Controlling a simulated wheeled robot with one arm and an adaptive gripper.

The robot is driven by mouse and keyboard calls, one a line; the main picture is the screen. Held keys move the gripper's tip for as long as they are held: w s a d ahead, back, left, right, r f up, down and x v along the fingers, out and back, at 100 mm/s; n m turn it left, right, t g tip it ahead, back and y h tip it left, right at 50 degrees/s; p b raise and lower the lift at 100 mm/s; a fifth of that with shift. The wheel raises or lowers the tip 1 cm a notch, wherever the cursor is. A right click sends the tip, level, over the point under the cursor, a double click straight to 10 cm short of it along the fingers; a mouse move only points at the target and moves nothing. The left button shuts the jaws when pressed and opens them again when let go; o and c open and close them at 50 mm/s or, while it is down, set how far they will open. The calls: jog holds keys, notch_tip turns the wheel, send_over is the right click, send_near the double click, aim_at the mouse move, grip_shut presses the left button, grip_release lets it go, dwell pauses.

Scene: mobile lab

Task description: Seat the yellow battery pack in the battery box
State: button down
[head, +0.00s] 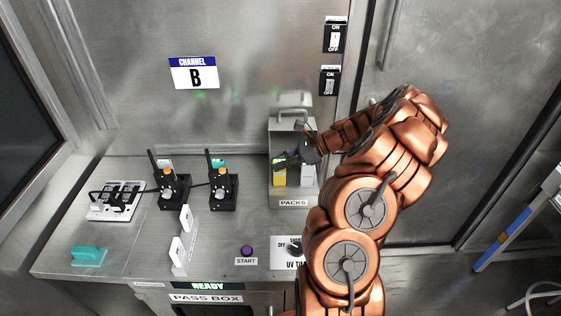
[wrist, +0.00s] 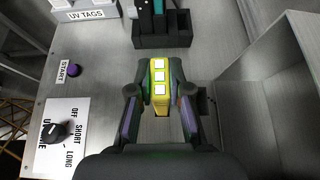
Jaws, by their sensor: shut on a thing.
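The yellow battery pack (wrist: 160,82) is between the two fingers of my gripper (wrist: 160,95) in the wrist view, with white squares on its face. The gripper is shut on it. In the head view the pack (head: 279,174) shows below my dark gripper (head: 284,163), at the left front of a grey box labelled PACKS (head: 293,136). A white block (head: 308,174) shows at that box's right front. I cannot tell whether the pack touches the box. No label reads battery box, so I cannot tell which fixture it is.
Two black holders with levers (head: 173,191) (head: 222,191) stand left of the PACKS box. The purple START button (head: 247,250) and UV knob panel (head: 290,252) are at the front.

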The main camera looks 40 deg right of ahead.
jog(key=shift+f, duration=0.15)
jog(key=c, duration=1)
grip_release()
jog(key=v, duration=1.2)
jog(key=shift+a, duration=0.1)
